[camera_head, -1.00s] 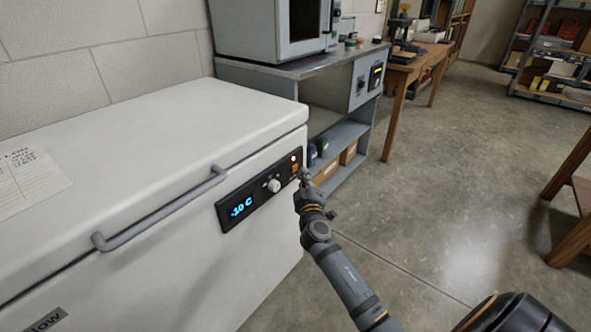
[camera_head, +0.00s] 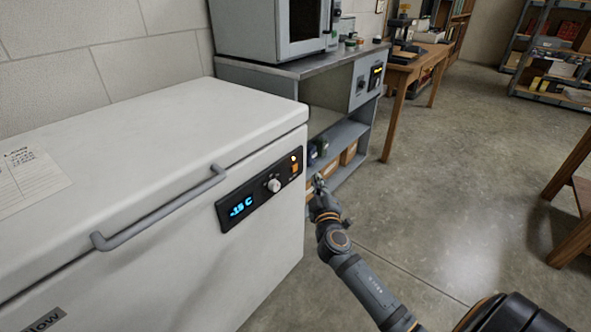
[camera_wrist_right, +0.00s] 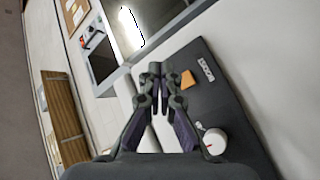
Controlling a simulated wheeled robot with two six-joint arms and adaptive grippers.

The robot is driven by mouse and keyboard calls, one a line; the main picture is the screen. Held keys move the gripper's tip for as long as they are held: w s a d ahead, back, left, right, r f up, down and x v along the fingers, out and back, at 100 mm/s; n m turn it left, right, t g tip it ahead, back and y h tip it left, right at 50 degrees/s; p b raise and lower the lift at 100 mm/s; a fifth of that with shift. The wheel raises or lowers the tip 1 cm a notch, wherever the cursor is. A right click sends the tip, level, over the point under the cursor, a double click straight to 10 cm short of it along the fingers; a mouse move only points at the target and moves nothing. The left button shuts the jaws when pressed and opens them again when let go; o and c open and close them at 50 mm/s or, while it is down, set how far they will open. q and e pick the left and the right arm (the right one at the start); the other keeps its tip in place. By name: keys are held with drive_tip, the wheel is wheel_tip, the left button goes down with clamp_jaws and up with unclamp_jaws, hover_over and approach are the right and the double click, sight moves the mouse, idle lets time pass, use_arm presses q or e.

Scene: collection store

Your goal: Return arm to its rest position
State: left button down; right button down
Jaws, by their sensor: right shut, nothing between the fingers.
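My right arm (camera_head: 365,285) reaches in from the lower right of the head view. Its right gripper (camera_head: 318,181) is shut and empty, just right of the white chest freezer (camera_head: 160,130) and apart from its control panel (camera_head: 260,193). In the right wrist view the gripper's fingertips (camera_wrist_right: 159,70) are together, with the dark panel (camera_wrist_right: 215,80), its orange switch (camera_wrist_right: 188,80) and white knob (camera_wrist_right: 214,140) to the right. The panel's blue display (camera_head: 241,207) appears to read -15 C, and a small lamp above the orange switch is lit. My left gripper is not in view.
A grey bench (camera_head: 345,62) with a cabinet on top and boxes on its lower shelf stands behind the gripper. A wooden table (camera_head: 400,75) is farther back. Wooden furniture (camera_head: 575,200) stands at the right edge. The concrete floor between is clear.

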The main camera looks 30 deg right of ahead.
idle(0.6)
